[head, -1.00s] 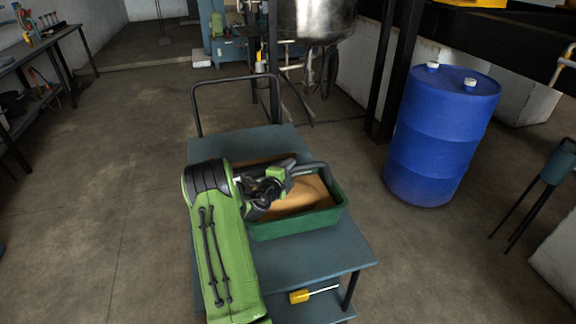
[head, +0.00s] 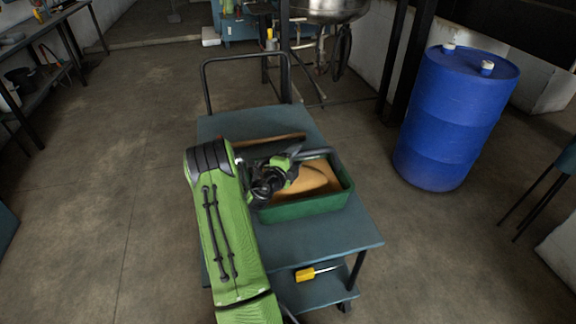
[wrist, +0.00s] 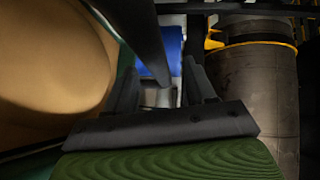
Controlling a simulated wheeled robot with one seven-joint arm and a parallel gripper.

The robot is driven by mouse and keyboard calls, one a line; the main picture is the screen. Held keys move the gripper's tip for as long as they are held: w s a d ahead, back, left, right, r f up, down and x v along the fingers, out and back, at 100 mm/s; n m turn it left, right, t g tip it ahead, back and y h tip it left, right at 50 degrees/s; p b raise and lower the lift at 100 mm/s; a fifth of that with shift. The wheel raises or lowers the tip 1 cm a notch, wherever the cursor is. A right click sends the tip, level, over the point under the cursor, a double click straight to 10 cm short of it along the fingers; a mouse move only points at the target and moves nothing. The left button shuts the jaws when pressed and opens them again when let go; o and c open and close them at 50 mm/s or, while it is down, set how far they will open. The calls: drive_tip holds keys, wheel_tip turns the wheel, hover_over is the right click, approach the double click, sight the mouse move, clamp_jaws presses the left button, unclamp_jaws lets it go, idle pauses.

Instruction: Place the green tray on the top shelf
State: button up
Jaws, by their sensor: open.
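The green tray (head: 305,208) sits on the top deck of the blue-grey cart and holds a tan-brown load (head: 318,178). A dark handle bar (head: 318,152) runs along its far side. My gripper (head: 292,160) is over the tray's left part, near that bar. In the wrist view my gripper (wrist: 170,88) has its two fingers apart, with a dark bar (wrist: 138,35) reaching down between them and the tan load at the left. I cannot tell whether the fingers touch the bar. No top shelf is clearly seen.
The cart (head: 345,240) has a push handle at its far end and a lower deck with a yellow-handled tool (head: 312,273). A blue drum (head: 452,118) stands to the right. A bench (head: 45,50) is at the far left. The floor left of the cart is clear.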

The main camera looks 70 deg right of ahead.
drive_tip(key=b+v, duration=0.1)
drive_tip(key=v, duration=0.8)
